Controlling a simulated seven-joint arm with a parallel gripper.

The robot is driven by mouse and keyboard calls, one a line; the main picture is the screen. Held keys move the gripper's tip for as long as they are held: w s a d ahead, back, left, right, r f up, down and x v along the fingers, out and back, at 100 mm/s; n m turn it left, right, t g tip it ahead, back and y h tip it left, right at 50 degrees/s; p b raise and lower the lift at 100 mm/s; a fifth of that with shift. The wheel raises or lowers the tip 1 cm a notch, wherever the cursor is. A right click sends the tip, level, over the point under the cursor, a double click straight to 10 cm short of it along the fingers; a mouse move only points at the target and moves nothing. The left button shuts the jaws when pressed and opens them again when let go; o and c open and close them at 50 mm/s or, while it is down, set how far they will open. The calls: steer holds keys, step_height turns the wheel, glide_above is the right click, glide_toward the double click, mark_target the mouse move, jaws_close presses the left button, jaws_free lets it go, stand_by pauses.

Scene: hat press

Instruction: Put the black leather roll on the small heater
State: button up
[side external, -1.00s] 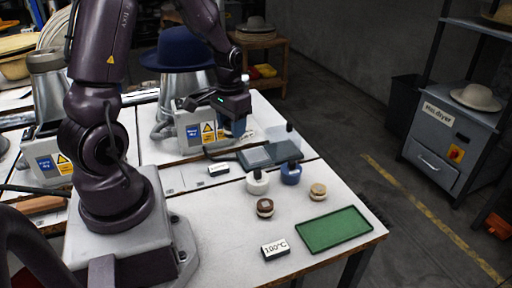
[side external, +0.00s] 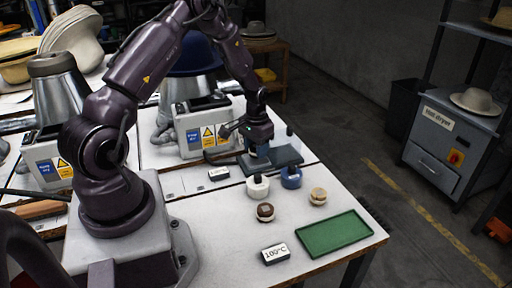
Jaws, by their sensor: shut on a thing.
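My gripper (side external: 260,153) points down over a flat dark grey slab (side external: 286,156) near the middle of the table. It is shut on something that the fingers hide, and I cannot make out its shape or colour. I cannot tell whether it touches the slab. The slab may be the small heater, but no label on it is readable. No black leather roll shows clearly. A dark brown round piece (side external: 265,212) and a tan one (side external: 318,196) stand on the table in front.
A white pot (side external: 257,187) and a blue pot (side external: 291,177), both dark-topped, stand just in front of the slab. A green tray (side external: 333,234) and a "100°C" block (side external: 275,254) lie nearer the front. A grey machine (side external: 192,130) with warning signs stands behind left.

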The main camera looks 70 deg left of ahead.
steer(key=shift+f, duration=0.55)
steer(key=o, duration=0.9)
